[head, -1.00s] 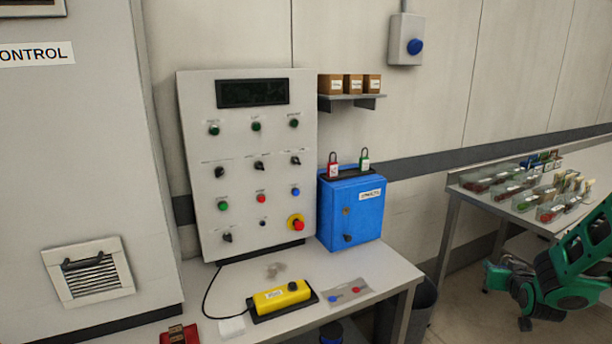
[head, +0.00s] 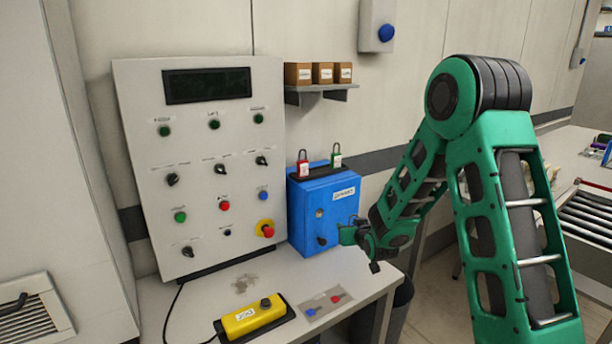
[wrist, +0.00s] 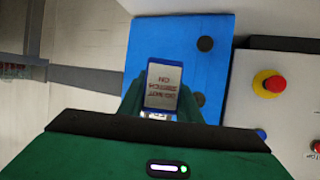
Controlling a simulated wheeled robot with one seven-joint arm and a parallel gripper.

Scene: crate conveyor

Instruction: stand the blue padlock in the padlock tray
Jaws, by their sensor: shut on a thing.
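My gripper (head: 348,234) is in front of the right part of the blue box's front face, below its top, in the head view. It is shut on the blue padlock (wrist: 148,64), whose white label with red lettering shows upside down in the wrist view. The padlock's shackle is hidden there, and I cannot make the padlock out clearly in the head view. The dark padlock tray (head: 313,174) lies on top of the blue box (head: 300,215). A red padlock (head: 303,167) and a green padlock (head: 337,160) stand upright in it. The wrist view does not show the tray.
The control panel (head: 215,140) stands left of the box, with a red emergency stop (head: 266,229). A shelf (head: 318,90) with small cartons hangs above. A yellow pendant (head: 253,317) and a clear bag (head: 327,304) lie on the bench.

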